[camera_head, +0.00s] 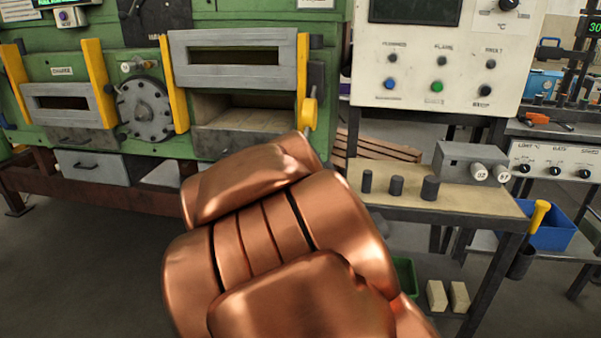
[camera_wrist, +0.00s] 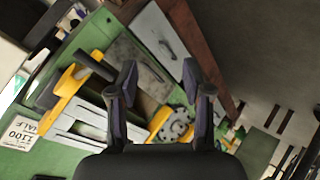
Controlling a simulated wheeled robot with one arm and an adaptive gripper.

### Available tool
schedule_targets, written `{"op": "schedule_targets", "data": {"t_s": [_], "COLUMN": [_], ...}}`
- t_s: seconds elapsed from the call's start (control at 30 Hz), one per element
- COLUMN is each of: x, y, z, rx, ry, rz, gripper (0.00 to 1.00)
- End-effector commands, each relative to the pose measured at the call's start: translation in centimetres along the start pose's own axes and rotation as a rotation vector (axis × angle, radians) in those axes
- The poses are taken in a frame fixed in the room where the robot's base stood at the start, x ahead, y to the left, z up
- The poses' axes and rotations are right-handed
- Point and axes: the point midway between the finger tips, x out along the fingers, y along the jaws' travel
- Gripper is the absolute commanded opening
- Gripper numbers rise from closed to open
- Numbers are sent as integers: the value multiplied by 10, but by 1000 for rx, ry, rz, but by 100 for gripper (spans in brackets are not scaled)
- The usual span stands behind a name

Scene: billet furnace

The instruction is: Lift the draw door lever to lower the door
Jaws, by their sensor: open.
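The draw door (camera_head: 235,77), a grey slotted panel between yellow guides, sits raised on the green furnace, with the opening (camera_head: 245,104) showing below it. The draw door lever (camera_head: 309,112) is the yellow part to the right of the opening. In the wrist view a yellow lever (camera_wrist: 67,84) with a dark grip shows left of my gripper, apart from the fingers. My gripper (camera_wrist: 160,68) is open, with nothing between its fingertips. In the head view my copper-coloured arm hides the gripper.
The charge door (camera_head: 62,104) and a round bolted flange (camera_head: 146,108) are to the left. A control panel (camera_head: 437,60) and a bench (camera_head: 462,201) with dark cylinders (camera_head: 397,186) stand to the right. Floor shows at lower left.

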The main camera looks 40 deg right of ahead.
Motion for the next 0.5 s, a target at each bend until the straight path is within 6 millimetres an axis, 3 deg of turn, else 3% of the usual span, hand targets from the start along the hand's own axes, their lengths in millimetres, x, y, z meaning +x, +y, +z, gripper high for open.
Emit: {"op": "schedule_targets", "data": {"t_s": [0.03,0.1,0.3,0.5], "x": [22,40,77,101], "y": [8,29,76,104], "z": [6,0,-13,-21], "rx": [-33,-90,-288,-513], "ry": [28,84,225,346], "rz": [59,145,381,593], "gripper": [50,50,50,50]}}
